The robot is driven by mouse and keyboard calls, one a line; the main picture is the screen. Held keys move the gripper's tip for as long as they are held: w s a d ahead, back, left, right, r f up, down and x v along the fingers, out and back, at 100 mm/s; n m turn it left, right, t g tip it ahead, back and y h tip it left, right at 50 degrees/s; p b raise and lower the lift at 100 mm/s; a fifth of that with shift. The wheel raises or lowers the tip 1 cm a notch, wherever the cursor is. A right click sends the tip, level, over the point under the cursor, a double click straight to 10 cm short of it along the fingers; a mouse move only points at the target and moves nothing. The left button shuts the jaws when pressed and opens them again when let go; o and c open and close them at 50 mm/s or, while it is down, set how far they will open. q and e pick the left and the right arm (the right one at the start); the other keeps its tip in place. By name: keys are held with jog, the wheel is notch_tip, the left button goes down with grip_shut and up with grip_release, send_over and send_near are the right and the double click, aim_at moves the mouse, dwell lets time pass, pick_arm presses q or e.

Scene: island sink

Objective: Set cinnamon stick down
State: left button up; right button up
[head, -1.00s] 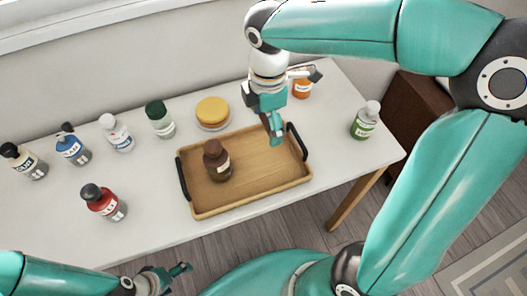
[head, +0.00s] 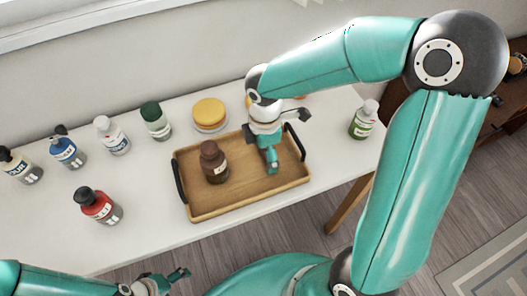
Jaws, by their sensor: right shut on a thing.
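The wooden tray (head: 207,213) with black handles lies on the white table. A brown jar (head: 212,162) stands in its left half. My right gripper (head: 270,163) points down low over the right half of the tray. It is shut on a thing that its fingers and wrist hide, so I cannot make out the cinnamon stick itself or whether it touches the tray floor. My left gripper (head: 180,274) is at the bottom edge, off the table and away from the tray; its opening is unclear.
A yellow-lidded jar (head: 209,114) and a green-capped bottle (head: 155,121) stand behind the tray. A white-capped green bottle (head: 363,120) is to its right. Several bottles, one red (head: 100,206), stand to the left. The tray floor between jar and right gripper is clear.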

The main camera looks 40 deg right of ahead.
aim_at(264, 155)
jog(key=shift+f, duration=0.15)
jog(key=o, duration=0.5)
jog(key=shift+r, duration=0.25)
notch_tip(264, 155, up, 12)
jog(key=shift+f+p, duration=0.1)
jog(key=shift+p, duration=0.6)
